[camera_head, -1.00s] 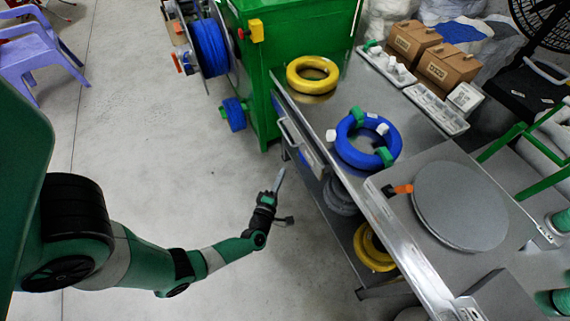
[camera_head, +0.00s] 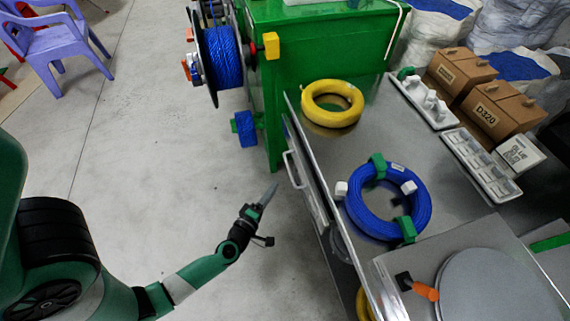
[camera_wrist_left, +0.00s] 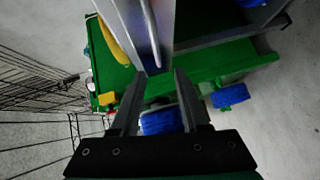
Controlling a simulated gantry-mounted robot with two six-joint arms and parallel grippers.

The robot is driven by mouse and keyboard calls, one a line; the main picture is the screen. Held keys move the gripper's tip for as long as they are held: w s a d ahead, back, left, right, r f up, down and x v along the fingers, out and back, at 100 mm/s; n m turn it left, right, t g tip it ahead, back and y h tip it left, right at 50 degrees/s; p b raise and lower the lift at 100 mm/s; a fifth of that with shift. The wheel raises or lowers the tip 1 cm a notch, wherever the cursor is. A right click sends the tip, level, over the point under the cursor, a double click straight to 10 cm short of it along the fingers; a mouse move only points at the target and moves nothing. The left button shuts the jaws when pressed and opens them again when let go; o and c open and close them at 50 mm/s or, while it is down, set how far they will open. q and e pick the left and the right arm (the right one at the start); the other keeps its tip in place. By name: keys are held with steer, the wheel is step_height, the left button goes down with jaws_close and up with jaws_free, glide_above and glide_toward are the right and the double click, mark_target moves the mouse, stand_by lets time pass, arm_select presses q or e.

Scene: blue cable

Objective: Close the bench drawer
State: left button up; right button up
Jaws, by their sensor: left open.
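The steel bench (camera_head: 350,155) stands right of centre in the head view. Its drawer (camera_head: 312,195) is on the left long side, with a bar handle (camera_head: 292,169) facing the aisle. How far the drawer stands out is hard to tell from here. My left gripper (camera_head: 268,196) is in the aisle, left of the drawer and apart from it. In the left wrist view the gripper (camera_wrist_left: 156,78) has its fingers spread with nothing between them. The handle (camera_wrist_left: 151,32) shows beyond the fingertips there. My right gripper is in neither view.
A blue cable coil (camera_head: 360,210) and a yellow coil (camera_head: 333,103) lie on the bench top. A green machine (camera_head: 318,45) with a blue cable reel (camera_head: 222,57) stands behind the bench. Purple chairs (camera_head: 60,50) are at the far left. The floor left of the bench is clear.

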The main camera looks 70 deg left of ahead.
mark_target(288, 166)
arm_select(q)
steer(key=b+x, duration=0.1)
steer(key=x, duration=0.3)
steer(key=b+x, duration=0.1)
steer(key=x, duration=0.7)
steer(key=shift+w+a+r+b, duration=0.1)
steer(key=shift+a+r+b, duration=0.1)
steer(key=shift+r+b, duration=0.15)
steer(key=shift+d, duration=0.1)
jaws_close()
stand_by(0.5)
